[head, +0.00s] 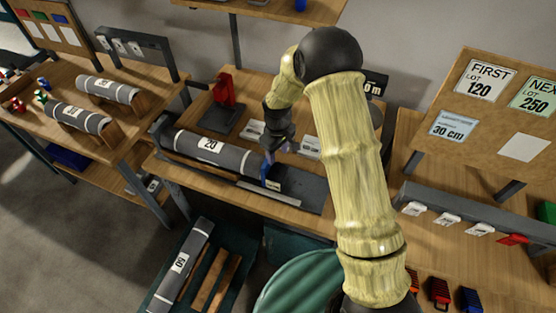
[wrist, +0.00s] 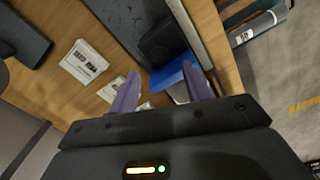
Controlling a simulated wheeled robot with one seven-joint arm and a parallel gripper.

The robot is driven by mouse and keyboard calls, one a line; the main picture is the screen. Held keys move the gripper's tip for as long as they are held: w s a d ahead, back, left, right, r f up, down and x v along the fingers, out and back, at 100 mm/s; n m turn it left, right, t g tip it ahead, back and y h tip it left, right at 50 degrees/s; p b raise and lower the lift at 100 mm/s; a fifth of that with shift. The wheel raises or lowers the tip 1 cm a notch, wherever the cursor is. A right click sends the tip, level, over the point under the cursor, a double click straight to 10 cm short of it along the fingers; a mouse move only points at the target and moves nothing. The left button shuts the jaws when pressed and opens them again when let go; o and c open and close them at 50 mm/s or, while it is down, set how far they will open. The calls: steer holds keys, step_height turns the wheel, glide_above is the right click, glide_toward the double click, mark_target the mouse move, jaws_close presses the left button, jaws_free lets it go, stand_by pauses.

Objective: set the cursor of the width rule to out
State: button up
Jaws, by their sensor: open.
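The width rule is a pale strip (head: 268,194) along the front edge of the dark bed on the middle bench. It also shows in the wrist view (wrist: 206,50). A blue block, which looks like its cursor (head: 265,172), stands by the strip, right of the grey roll marked 20 (head: 210,146). In the wrist view the blue cursor (wrist: 170,74) lies between and beyond my finger tips, closer to the right finger, which partly covers it. My gripper (head: 277,158) is open and points down over it. Contact cannot be told. Any position marks on the rule are too small to read.
A red device (head: 226,89) stands behind the bed. White cards (head: 310,147) lie on the bench near my gripper. A roll marked 60 (head: 181,262) lies in a low cart in front.

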mark_target(278, 165)
steer(key=shift+f+p, duration=0.6)
steer(key=shift+f, duration=2.2)
steer(key=shift+c, duration=0.5)
steer(key=shift+d, duration=0.1)
jaws_close()
